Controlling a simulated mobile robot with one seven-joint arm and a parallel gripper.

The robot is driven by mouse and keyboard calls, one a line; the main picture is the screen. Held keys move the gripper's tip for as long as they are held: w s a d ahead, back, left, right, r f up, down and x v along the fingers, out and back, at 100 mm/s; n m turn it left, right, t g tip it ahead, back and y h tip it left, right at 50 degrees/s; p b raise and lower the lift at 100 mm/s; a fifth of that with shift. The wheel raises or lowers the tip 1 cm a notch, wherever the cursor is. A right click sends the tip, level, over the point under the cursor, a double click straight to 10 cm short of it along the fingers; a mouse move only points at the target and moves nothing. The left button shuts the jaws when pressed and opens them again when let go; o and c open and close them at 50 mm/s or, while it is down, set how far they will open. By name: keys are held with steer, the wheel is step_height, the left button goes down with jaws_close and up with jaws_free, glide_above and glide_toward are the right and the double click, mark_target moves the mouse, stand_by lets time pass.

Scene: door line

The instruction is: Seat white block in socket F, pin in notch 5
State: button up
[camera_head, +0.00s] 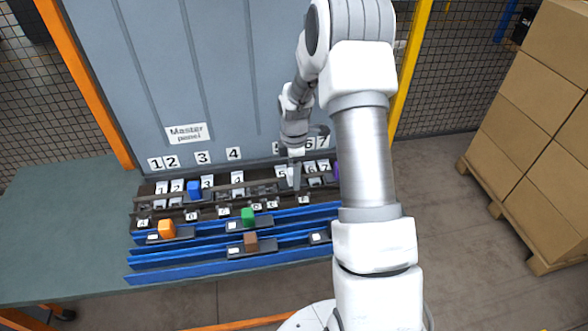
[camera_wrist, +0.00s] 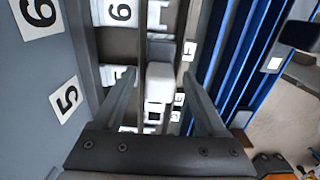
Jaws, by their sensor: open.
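A white block (camera_wrist: 160,82) shows in the wrist view between my two fingers, in the dark rack (camera_wrist: 121,48) beside the number cards. My gripper (camera_wrist: 159,76) is open, with a finger on each side of the block; I cannot tell whether either touches it. In the head view my gripper (camera_head: 296,180) reaches down at the rack near cards 5 and 6, and I cannot make out the white block there. The socket letters are too small to read surely. The pin, its notch and how deep the block sits are hidden.
A blue block (camera_head: 194,188) stands in the rack at left. Orange (camera_head: 167,229), green (camera_head: 248,217) and brown (camera_head: 251,242) blocks sit on the blue rails in front. A purple block (camera_head: 337,169) is partly behind my arm. The grey master panel (camera_head: 190,85) rises behind; the table's left is clear.

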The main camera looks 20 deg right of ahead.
step_height(320, 180, up, 18)
steer(key=shift+f, duration=0.25)
stand_by(0.6)
steer(key=s+a+r+m+t, duration=0.1)
steer(key=s+a+r+m, duration=0.25)
steer(key=s+r, duration=0.25)
steer(key=s+a+r+m+t, duration=0.2)
steer(key=s+a+r+m, duration=0.15)
steer(key=s+r, duration=0.25)
steer(key=s+a+m+t, duration=0.2)
steer(key=s+m, duration=0.7)
steer(key=s, duration=0.5)
steer(key=shift+s+a+r+t, duration=0.15)
steer(key=shift+a+r+t, duration=0.15)
steer(key=shift+a, duration=0.25)
